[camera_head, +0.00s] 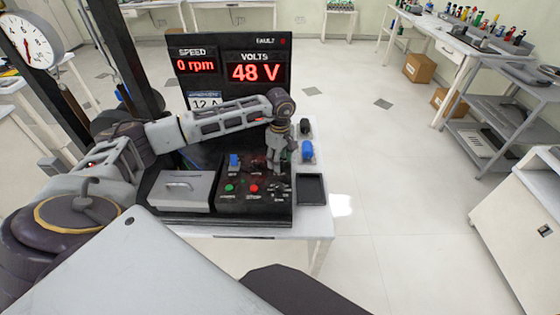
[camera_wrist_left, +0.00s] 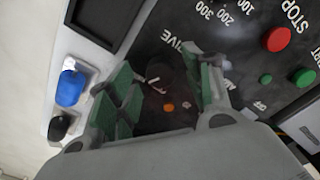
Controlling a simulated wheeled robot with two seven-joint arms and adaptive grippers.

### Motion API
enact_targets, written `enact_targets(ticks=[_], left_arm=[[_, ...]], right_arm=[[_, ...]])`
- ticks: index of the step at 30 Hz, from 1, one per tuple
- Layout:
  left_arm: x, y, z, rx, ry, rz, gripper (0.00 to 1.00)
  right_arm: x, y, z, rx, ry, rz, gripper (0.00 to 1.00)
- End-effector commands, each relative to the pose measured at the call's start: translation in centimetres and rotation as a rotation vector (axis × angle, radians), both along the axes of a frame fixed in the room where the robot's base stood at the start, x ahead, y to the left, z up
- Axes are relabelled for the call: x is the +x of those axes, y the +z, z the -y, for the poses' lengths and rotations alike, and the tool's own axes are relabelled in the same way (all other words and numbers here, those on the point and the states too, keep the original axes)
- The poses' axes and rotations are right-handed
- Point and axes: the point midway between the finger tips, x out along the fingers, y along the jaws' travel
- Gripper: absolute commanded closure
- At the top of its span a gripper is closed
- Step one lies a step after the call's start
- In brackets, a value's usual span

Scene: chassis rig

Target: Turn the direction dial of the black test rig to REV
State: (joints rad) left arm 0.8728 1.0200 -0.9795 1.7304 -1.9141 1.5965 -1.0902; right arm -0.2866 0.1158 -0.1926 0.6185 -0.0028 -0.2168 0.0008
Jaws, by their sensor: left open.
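The black test rig (camera_head: 262,209) stands on a white table in the head view, its upright display reading 0 rpm and 48 V. My left gripper (camera_head: 275,167) points down over the right part of its control panel. In the left wrist view the open fingers (camera_wrist_left: 163,86) with green pads straddle a dark patch of the panel (camera_wrist_left: 150,28). A small orange spot and faint pale marks show between them. I cannot clearly make out the direction dial or its setting; the gripper covers part of the panel. My right gripper is not in view.
A green button (camera_head: 229,188) and a red button (camera_head: 253,188) sit beside the gripper, with a blue knob (camera_head: 234,160) behind. A grey handled box (camera_head: 180,190) is left. A black tray (camera_head: 311,189), a blue part (camera_head: 307,151) and a black part (camera_head: 305,127) are right.

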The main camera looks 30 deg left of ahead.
Motion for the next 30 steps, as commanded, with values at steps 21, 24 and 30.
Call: enact_targets(ticks=[21, 24, 30], left_arm=[[0.1, 9.5, 0.0, 0.000, -0.001, 0.003, 0.49], [0.0, 10.4, 0.0, 0.001, 0.000, 0.002, 0.49], [0.0, 11.3, 0.0, 0.000, -0.001, 0.001, 0.49]], right_arm=[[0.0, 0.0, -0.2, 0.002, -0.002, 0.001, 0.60], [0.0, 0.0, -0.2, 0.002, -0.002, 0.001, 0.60], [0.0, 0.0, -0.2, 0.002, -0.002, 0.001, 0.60]])
